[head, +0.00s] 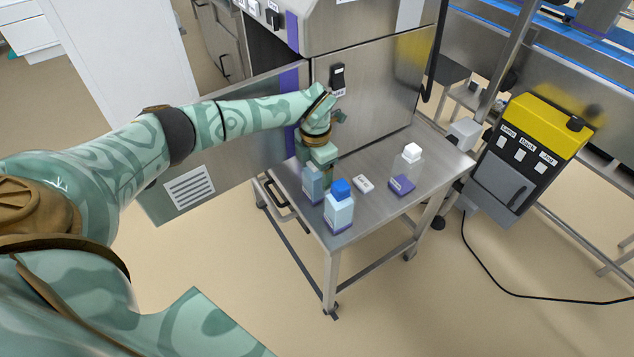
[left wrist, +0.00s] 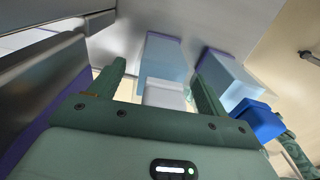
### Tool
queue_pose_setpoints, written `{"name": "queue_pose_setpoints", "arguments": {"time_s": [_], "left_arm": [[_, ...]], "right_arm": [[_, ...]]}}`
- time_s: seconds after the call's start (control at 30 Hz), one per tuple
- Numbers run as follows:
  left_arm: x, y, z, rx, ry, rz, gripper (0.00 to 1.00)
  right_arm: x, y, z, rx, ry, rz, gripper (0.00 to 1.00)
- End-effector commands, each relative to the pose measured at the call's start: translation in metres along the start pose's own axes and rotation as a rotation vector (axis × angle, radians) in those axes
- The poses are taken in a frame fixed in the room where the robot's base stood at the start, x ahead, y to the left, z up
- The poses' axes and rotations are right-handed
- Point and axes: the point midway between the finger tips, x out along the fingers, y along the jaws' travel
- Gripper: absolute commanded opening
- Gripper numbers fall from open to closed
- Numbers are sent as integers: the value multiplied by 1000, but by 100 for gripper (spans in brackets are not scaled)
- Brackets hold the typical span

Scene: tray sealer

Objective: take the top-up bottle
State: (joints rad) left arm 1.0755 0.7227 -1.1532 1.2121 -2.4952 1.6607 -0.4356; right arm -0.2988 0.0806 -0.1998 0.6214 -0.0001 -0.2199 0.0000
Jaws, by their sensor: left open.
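My left gripper (head: 325,172) is over the near left part of the steel table, pointing down, open. A pale blue bottle (head: 312,184) stands at its fingers, its top hidden by the gripper in the head view. In the left wrist view this bottle (left wrist: 163,58) has a white cap and lies between the two spread fingers (left wrist: 160,88); contact cannot be told. A second pale blue bottle (head: 339,212) with a blue cap stands beside it, outside the fingers, also in the left wrist view (left wrist: 228,78). No readable label tells which is the top-up bottle.
The steel machine (head: 375,85) rises behind. A yellow-and-black control box (head: 535,140) is at right.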

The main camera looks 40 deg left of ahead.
Motion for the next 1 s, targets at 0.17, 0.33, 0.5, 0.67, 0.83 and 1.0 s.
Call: {"name": "queue_pose_setpoints", "arguments": {"time_s": [0.17, 0.33, 0.5, 0.67, 0.83, 1.0], "left_arm": [[-2, 0, 0, 0, -2, 1, 74], [-2, 0, 0, 0, -2, 1, 26], [-2, 0, 1, 0, -3, 1, 17], [-4, 0, 1, 0, -3, 1, 17], [-20, 1, 1, 0, -5, 3, 17], [-54, -6, -9, 3, -7, 3, 17]], "right_arm": [[-1, 0, 0, 0, 0, 0, 36], [-1, 0, 1, 0, -1, 0, 36], [-1, 0, 1, 0, -1, -1, 36], [-2, 0, 1, 0, -1, 0, 36], [-9, 0, -1, 0, 4, 1, 36], [-27, 2, -7, 0, 18, 6, 36]]}}
